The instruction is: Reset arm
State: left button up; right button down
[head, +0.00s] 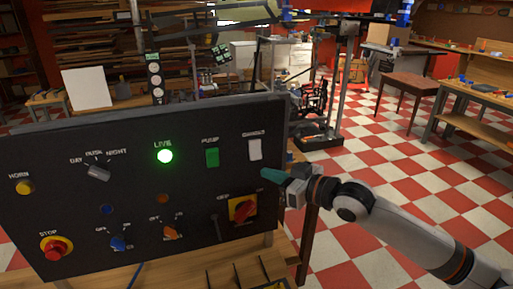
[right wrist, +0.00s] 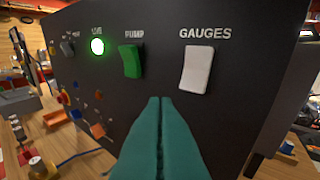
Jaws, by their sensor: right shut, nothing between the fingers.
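My right gripper (head: 268,175) has teal fingers pressed together with nothing between them. It is in front of the right part of a black control panel (head: 130,205), just below the white GAUGES rocker switch (head: 255,149). In the right wrist view the closed fingertips (right wrist: 160,100) point at the panel, below and between the green PUMP rocker (right wrist: 130,61) and the white GAUGES rocker (right wrist: 197,69). I cannot tell whether they touch the panel. The LIVE lamp (head: 165,156) glows green. No part of my left gripper shows.
The panel also carries a yellow HORN button (head: 24,187), a DAY/DUSK/NIGHT knob (head: 98,172), a red STOP button (head: 57,247), blue (head: 121,243) and orange (head: 171,232) knobs, and a red knob on yellow (head: 243,208). Open checkered floor (head: 365,150) lies to the right.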

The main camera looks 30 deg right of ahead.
dwell(0.5)
jog(key=s+a+f+g+h, duration=0.1)
jog(key=s+a+f+g, duration=0.15)
jog(key=f, duration=0.45)
jog(key=s+a+f+m+g+h, duration=0.1)
jog(key=s+f, duration=0.3)
jog(key=f, duration=0.2)
jog(key=s+a+f+g+h, duration=0.1)
jog(key=s+a+f+g, duration=0.15)
jog(key=f, duration=0.45)
jog(key=s+a+f+m+g+h, duration=0.1)
jog(key=s+a+f+g, duration=0.25)
jog(key=s, duration=0.45)
jog(key=s+a+f+g+h, duration=0.1)
jog(key=s+a+f+g, duration=0.25)
jog(key=s, duration=0.45)
jog(key=s+f+b+x, duration=0.1)
jog(key=s+x, duration=0.2)
jog(key=x, duration=1.1)
jog(key=s+d+b+x, duration=0.1)
jog(key=s+b+x, duration=0.15)
jog(key=x, duration=1.15)
jog(key=s+d+f+g+b, duration=0.1)
jog(key=s+d+f, duration=0.2)
jog(key=s+f, duration=1.5)
jog(key=shift+d+f+g, duration=0.25)
jog(key=shift+f+g, duration=0.05)
jog(key=shift+f, duration=0.35)
